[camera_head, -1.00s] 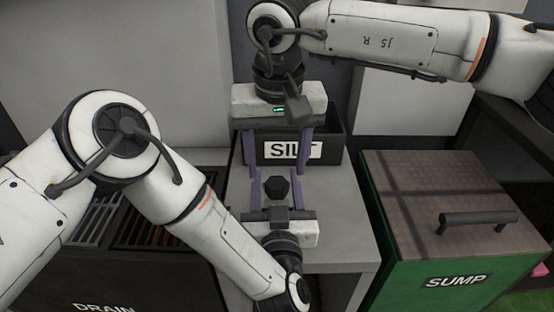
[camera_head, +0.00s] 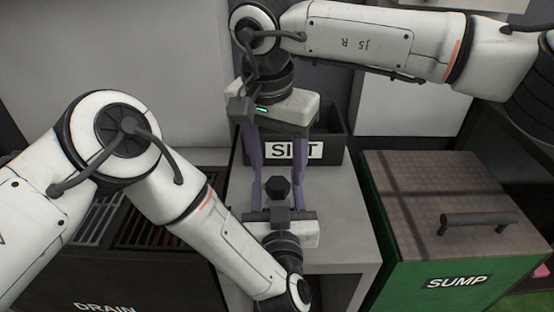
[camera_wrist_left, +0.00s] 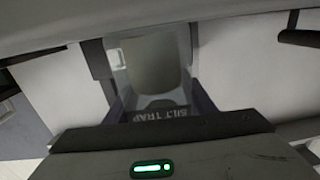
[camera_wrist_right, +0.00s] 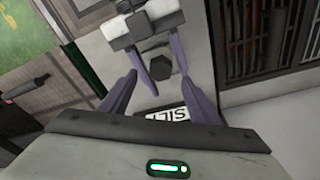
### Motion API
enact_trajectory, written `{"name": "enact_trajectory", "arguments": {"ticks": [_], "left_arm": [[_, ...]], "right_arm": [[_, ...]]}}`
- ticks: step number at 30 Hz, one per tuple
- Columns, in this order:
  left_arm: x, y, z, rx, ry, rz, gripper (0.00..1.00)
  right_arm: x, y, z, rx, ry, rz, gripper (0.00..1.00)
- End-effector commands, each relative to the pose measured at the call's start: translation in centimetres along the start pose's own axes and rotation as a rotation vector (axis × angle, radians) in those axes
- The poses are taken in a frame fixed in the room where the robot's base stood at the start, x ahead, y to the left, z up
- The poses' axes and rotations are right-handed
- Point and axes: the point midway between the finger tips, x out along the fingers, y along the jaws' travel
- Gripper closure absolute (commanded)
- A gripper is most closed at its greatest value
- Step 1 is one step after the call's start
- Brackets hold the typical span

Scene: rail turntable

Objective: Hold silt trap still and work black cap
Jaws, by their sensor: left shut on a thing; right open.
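The black cap (camera_head: 277,188) is a dark, many-sided knob in the middle of the head view; it also shows in the right wrist view (camera_wrist_right: 160,67). The silt trap (camera_wrist_left: 150,65), a greyish cup labelled "SILT TRAP", shows in the left wrist view; in the head view its body is hard to make out. My left gripper (camera_head: 278,190) reaches in from the front and is shut on the trap. My right gripper (camera_head: 279,172) comes from the back, its purple fingers open on either side of the cap. I cannot tell whether they touch it.
A dark bin labelled SILT (camera_head: 335,147) stands behind on the grey bench (camera_head: 345,235). A green SUMP box (camera_head: 400,262) with a handled brown lid is at right. A grated DRAIN (camera_head: 100,228) is at left, partly behind my left arm.

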Motion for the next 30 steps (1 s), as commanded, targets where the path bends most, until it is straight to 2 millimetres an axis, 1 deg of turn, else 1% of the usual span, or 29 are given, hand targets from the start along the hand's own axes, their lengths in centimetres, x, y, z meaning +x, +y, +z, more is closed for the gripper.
{"name": "enact_trajectory", "arguments": {"ticks": [18,26,27,29,30], "left_arm": [[0.0,0.0,-0.1,0.000,0.001,0.000,0.90],[0.0,0.0,0.0,0.000,0.001,0.000,0.90],[0.0,0.0,-0.1,0.000,0.001,0.000,0.90],[0.0,0.0,0.0,0.000,0.001,0.000,0.90],[0.0,0.0,0.0,0.000,0.001,0.000,0.90]], "right_arm": [[3.6,0.0,0.5,-0.001,0.000,0.002,0.44],[3.8,0.0,0.6,-0.001,0.000,0.000,0.44],[3.8,0.0,0.6,-0.001,0.000,0.000,0.47],[3.8,0.0,0.6,-0.001,0.000,0.000,0.57],[3.8,0.0,0.6,-0.001,0.000,0.000,0.64]]}}
